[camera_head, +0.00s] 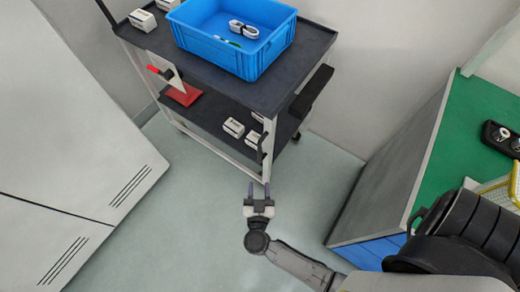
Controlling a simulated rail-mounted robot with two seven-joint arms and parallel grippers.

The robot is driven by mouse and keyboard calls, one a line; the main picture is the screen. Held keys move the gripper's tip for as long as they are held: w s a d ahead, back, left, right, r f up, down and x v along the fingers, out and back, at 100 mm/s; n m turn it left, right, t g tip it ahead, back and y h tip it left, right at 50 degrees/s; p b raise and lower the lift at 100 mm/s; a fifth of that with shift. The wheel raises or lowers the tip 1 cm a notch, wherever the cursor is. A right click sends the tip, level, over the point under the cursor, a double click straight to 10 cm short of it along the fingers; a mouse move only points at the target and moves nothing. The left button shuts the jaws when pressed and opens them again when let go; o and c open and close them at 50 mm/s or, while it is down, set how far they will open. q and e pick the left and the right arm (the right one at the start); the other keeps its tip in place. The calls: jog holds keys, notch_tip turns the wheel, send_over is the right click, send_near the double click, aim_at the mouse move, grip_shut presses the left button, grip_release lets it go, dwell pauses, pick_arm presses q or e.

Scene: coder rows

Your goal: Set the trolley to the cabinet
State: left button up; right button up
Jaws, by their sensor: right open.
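The trolley (140,42) is a dark grey two-shelf cart with light posts, standing at the top centre against the wall. A black handle (312,92) sticks out at its right end. A white cabinet (60,130) with slotted vents fills the left side, apart from the trolley. My right gripper (259,188) is open and empty, pointing at the trolley's near right corner post, just below it in the picture. I cannot tell whether it touches. My left gripper is not in view.
A blue crate (218,52) with a white coiled item stands on the trolley's top, beside white boxes (143,20). A red object and small boxes (233,128) lie on the lower shelf. A green-topped bench (455,150) stands right. The pale floor (205,215) between is clear.

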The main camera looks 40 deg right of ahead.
aim_at(260, 153)
jog(key=shift+n, duration=0.3)
jog(key=b+x, duration=0.4)
jog(key=x, duration=0.8)
jog(key=shift+w+d+f, duration=0.1)
jog(key=shift+w, duration=0.05)
jog(key=shift+w+d, duration=0.4)
jog(key=shift+w, duration=0.1)
jog(key=shift+c, duration=0.3)
grip_shut()
